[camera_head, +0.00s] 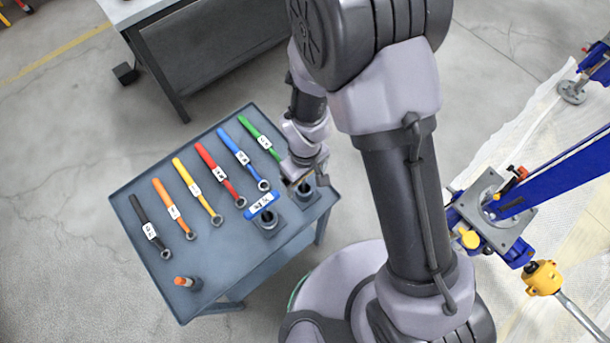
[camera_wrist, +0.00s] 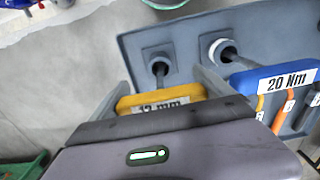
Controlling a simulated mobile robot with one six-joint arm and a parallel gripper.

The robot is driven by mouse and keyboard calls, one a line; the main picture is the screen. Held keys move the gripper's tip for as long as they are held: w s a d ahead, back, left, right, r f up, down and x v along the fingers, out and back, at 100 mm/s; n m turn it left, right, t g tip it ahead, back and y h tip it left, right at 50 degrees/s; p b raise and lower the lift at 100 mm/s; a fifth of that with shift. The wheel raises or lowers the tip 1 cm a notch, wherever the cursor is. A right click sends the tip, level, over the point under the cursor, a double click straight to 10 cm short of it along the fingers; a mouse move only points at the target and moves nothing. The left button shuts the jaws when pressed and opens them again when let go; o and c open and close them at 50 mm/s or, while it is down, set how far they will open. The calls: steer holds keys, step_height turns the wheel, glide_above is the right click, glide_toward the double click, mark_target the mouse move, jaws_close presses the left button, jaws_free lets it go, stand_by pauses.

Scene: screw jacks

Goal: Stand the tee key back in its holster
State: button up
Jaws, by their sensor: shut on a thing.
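The tee key's yellow handle (camera_wrist: 160,103), with a white "mm" label, is between the two fingers of my gripper (camera_wrist: 168,92) in the wrist view. My gripper is shut on it. Its grey shaft (camera_wrist: 160,78) reaches to the opening of a square-based holster (camera_wrist: 157,55); I cannot tell how deep it goes. In the head view my gripper (camera_head: 303,181) is right above this holster (camera_head: 306,197) at the table's right corner. The arm hides most of the yellow handle there.
A blue "20 Nm" tee handle (camera_head: 262,206) stands in the neighbouring holster (camera_head: 268,226), close beside my gripper. Several coloured wrenches lie in a row on the grey table (camera_head: 225,275). An orange-topped piece (camera_head: 184,282) stands near its front corner. A blue jack frame (camera_head: 560,170) is at right.

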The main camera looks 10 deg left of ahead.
steer(key=o, duration=1.8)
steer(key=shift+r, duration=0.1)
step_height(320, 180, up, 17)
steer(key=p, duration=0.5)
steer(key=shift+r+p, duration=0.15)
steer(key=shift+p, duration=0.15)
steer(key=s+d+r+m+t+y+b, duration=0.1)
steer(key=s+d+r+m+t+b, duration=0.2)
steer(key=d+r+m+b, duration=0.2)
steer(key=s+d+r+m+t+y+b, duration=0.1)
steer(key=s+d+r+m+b, duration=0.3)
steer(key=d+m, duration=0.5)
step_height(320, 180, up, 3)
steer(key=shift+d+f+t+b, duration=0.15)
steer(key=shift+d+t+b, duration=0.4)
steer(key=shift+d+t, duration=0.45)
